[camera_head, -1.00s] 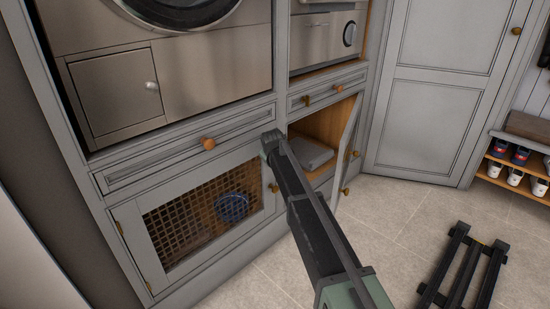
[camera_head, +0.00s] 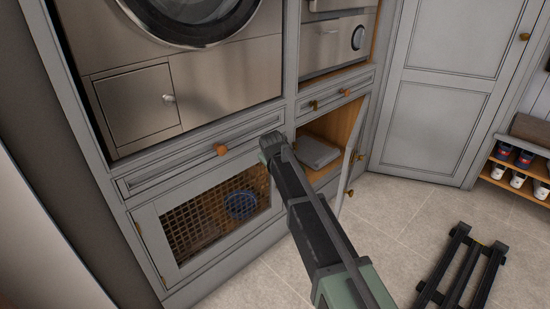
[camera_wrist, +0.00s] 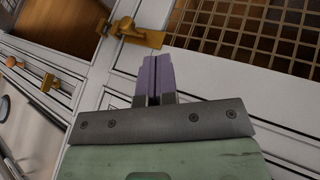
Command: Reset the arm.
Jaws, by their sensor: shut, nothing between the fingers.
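My gripper (camera_wrist: 153,78) shows in the wrist view with its two purple fingers closed together and nothing between them. The fingers are in front of the grey cabinet front, near a brass latch (camera_wrist: 140,33) and the lattice door (camera_wrist: 265,25); I cannot tell whether they touch anything. In the head view my arm stretches from the lower right toward the cabinets, its end in front of the drawer row and lattice door (camera_head: 150,245). The fingertips are hidden there behind the wrist.
An open cupboard door (camera_head: 357,140) stands right of my arm, with a grey object (camera_head: 316,152) inside the cupboard. A blue round item (camera_head: 240,205) sits behind the lattice. A shoe rack (camera_head: 520,175) stands at the far right.

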